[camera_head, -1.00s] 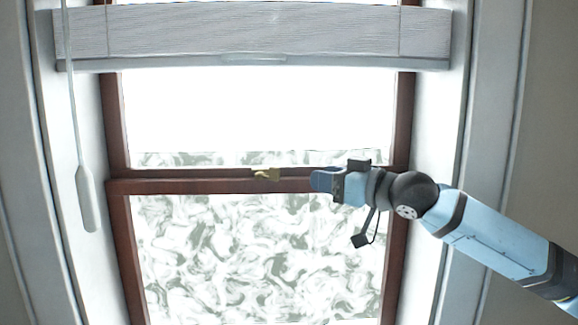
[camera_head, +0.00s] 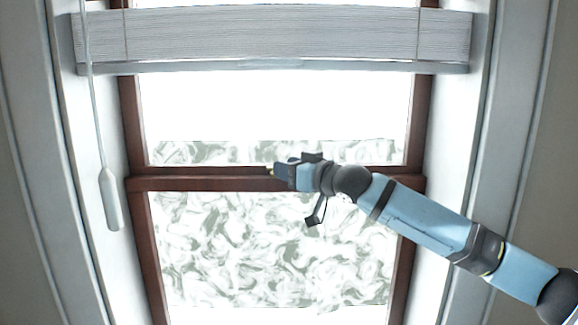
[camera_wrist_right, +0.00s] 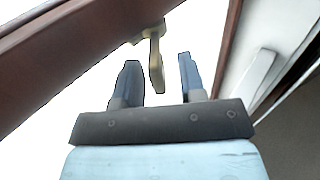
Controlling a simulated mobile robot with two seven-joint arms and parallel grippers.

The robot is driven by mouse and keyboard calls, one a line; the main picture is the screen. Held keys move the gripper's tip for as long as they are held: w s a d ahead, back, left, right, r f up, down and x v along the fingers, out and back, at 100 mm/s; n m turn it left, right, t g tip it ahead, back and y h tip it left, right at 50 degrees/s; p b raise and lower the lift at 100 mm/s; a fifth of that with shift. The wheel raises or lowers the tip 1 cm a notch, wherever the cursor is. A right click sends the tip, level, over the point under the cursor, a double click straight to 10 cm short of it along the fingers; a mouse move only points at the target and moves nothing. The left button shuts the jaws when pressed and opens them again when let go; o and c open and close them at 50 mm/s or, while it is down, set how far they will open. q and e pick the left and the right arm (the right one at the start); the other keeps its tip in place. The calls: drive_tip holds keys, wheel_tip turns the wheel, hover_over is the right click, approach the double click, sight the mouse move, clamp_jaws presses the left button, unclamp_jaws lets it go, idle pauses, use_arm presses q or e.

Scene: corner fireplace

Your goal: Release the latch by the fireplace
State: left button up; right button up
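The brass latch (camera_wrist_right: 155,62) sits on the wooden window rail. In the right wrist view its lever hangs between the two fingers of my right gripper (camera_wrist_right: 158,82). The fingers are apart, with a gap visible on each side of the lever. In the head view my right gripper (camera_head: 277,170) is at the middle of the brown rail (camera_head: 200,183) and hides most of the latch. Only a small yellowish bit shows at its tip. My left gripper is not in view.
A grey blind (camera_head: 270,35) hangs across the upper window. A cord with a pale handle (camera_head: 110,200) hangs at the left. Frosted glass (camera_head: 260,240) fills the lower sash. The left side of the rail is clear.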

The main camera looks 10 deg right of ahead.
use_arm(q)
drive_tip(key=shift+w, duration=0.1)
use_arm(e)
drive_tip(key=shift+c, duration=0.2)
clamp_jaws()
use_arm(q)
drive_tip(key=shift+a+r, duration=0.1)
